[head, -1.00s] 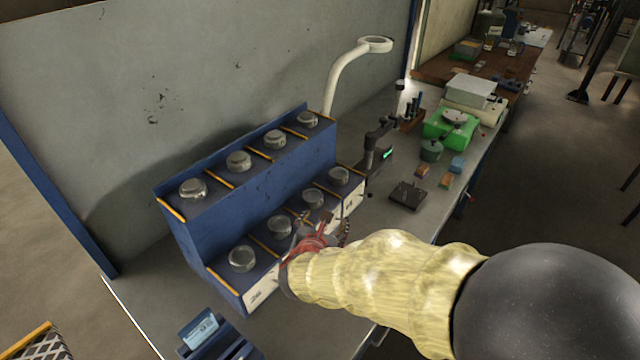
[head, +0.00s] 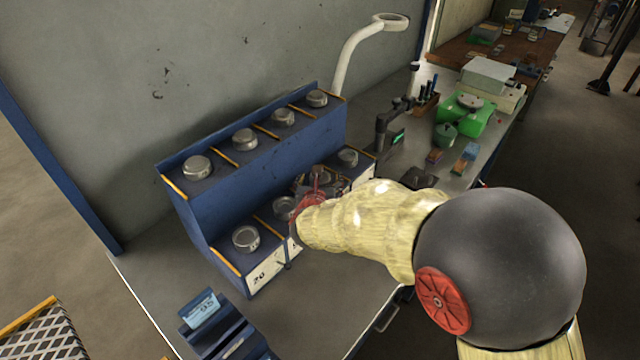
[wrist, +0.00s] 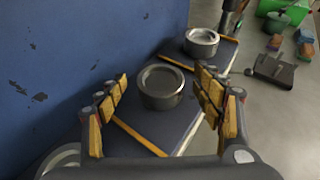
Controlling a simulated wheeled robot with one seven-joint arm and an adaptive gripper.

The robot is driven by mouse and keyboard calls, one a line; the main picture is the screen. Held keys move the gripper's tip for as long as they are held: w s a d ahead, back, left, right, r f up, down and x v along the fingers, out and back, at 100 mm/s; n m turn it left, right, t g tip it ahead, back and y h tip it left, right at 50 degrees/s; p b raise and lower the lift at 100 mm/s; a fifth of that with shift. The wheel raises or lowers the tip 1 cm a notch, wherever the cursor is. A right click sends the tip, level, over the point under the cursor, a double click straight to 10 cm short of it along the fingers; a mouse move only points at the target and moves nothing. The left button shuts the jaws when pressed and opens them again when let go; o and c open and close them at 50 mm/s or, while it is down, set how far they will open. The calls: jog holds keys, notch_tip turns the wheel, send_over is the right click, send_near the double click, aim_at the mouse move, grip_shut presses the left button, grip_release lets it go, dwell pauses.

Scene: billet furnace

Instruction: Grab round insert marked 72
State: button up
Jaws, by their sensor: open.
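A two-step blue rack (head: 255,170) holds round metal inserts on both steps. My gripper (head: 322,182) is over the lower step, toward its right part. In the wrist view, the open fingers (wrist: 161,78) frame one round grey insert (wrist: 162,88), with gaps on both sides. It sits upright on the dark shelf; I cannot tell whether the fingertips reach down to its sides. Another insert (wrist: 201,43) sits in the compartment beyond. A front label (head: 264,277) at the left end seems to read 20. No 72 is readable, and my gripper hides some labels.
Yellow divider strips (wrist: 139,138) separate the compartments. The rack's upper step rises as a blue wall (wrist: 70,55) left of my fingers. A white ring lamp (head: 390,22), a dark stand (head: 385,135) and green equipment (head: 462,112) stand beyond. A blue holder (head: 222,325) stands in front.

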jog(key=shift+w, duration=0.3)
jog(key=shift+c, duration=0.8)
grip_shut()
jog(key=shift+r, duration=0.1)
